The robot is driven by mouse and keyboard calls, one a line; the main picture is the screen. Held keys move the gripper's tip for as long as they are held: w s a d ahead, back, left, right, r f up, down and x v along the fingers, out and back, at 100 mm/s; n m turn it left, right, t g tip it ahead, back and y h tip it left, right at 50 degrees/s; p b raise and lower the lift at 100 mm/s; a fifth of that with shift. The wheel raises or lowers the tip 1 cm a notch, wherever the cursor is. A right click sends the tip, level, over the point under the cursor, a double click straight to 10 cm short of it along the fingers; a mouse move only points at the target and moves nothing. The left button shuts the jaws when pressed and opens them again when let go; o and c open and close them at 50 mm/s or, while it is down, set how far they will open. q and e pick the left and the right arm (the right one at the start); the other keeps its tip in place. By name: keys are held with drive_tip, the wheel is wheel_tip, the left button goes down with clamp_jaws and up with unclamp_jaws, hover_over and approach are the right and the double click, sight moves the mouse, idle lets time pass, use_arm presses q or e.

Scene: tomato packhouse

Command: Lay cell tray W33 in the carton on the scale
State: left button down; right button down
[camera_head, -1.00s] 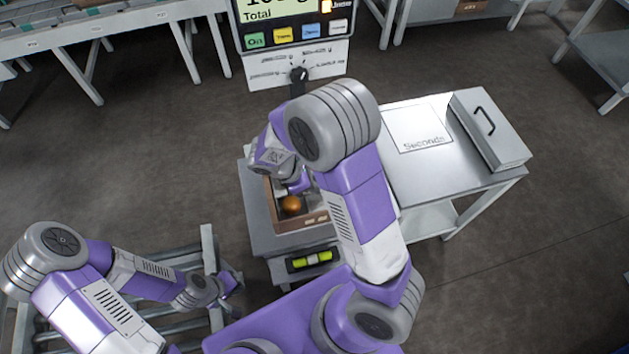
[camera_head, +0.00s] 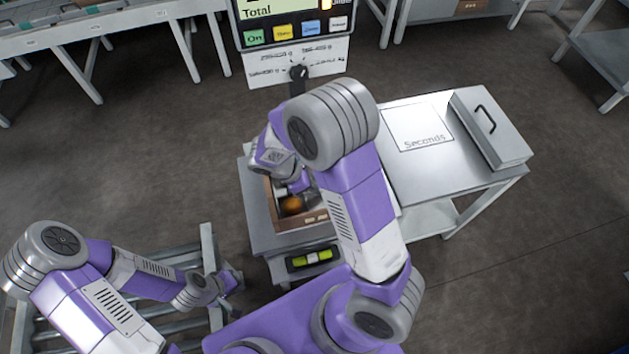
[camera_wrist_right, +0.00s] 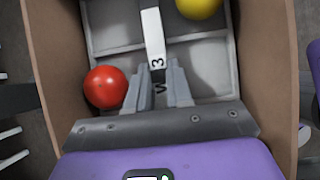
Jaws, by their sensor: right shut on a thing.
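The cell tray W33 is grey with walled cells and a white centre strip (camera_wrist_right: 154,45) with black lettering, only partly readable. My right gripper (camera_wrist_right: 164,92) is shut on this strip. The tray is inside the brown carton (camera_wrist_right: 270,60); I cannot tell if it rests on the carton's floor. A red tomato (camera_wrist_right: 105,87) and a yellow tomato (camera_wrist_right: 200,5) sit in cells. In the head view the carton (camera_head: 300,222) stands on the scale (camera_head: 258,228), partly hidden by my right arm. My left gripper (camera_head: 232,284) is away at lower left; its fingers are too small to read.
The scale's display (camera_head: 290,22) stands behind the carton. A steel table with a "Seconds" square (camera_head: 418,125) and a handled grey box (camera_head: 490,127) is to the right. A roller conveyor (camera_head: 208,250) lies under my left arm.

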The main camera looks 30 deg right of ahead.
drive_tip(key=shift+f, duration=0.2)
drive_tip(key=c, duration=0.9)
unclamp_jaws()
drive_tip(key=shift+c, duration=0.2)
drive_tip(key=c, duration=0.3)
wheel_tip(320, 180, up, 8)
drive_tip(key=p, duration=0.7)
drive_tip(key=shift+r+p, duration=0.25)
drive_tip(key=shift+p, duration=0.05)
drive_tip(key=shift+f, duration=0.1)
